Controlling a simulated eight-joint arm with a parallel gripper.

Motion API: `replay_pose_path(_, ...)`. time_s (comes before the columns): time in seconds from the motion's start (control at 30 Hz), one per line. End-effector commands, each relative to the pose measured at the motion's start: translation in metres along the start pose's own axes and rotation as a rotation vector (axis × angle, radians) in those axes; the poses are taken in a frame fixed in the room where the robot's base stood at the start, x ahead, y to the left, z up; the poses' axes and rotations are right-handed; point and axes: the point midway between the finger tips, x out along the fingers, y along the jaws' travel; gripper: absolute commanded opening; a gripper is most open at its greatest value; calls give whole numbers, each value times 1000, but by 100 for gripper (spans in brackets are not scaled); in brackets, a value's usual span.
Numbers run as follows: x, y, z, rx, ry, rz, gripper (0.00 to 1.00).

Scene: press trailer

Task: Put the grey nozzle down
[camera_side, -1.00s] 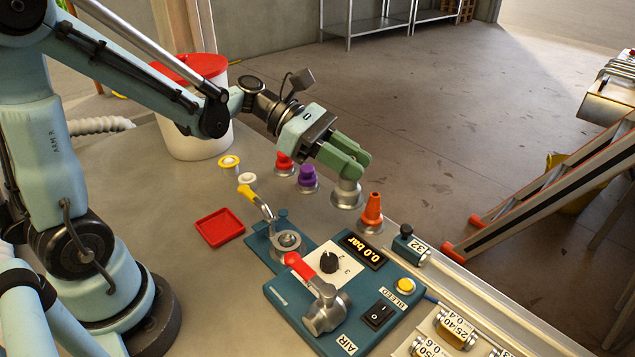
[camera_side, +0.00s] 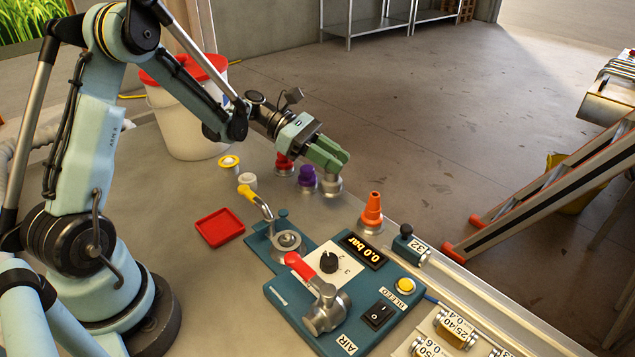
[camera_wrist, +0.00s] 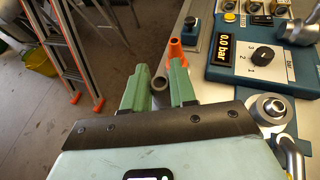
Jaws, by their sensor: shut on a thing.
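My gripper (camera_side: 334,163) is shut on the grey nozzle (camera_side: 329,186), a short silvery-grey piece below its green fingers in the side view. The nozzle is close to the table, right beside the purple nozzle (camera_side: 306,177); I cannot tell whether its base touches the surface. In the wrist view the grey nozzle's round open end (camera_wrist: 159,84) shows between the green fingers (camera_wrist: 160,92), which hide part of it. The orange nozzle (camera_side: 372,210) stands upright to its right, with a clear gap.
The red nozzle (camera_side: 284,163), white nozzle (camera_side: 247,181) and yellow nozzle (camera_side: 229,163) stand to the left. A red tray (camera_side: 220,227), a lever device (camera_side: 287,241) and the blue control panel (camera_side: 345,290) reading 0.0 bar lie nearer. A white bucket (camera_side: 185,125) stands behind.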

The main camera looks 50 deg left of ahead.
Motion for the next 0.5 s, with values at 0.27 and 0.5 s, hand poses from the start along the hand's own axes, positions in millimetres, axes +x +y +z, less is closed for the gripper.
replay_pose_path(0.27, 11, 1, -28, 0, 0, 0, 0)
replay_pose_path(0.5, 15, 0, -37, 0, 0, 1, 0)
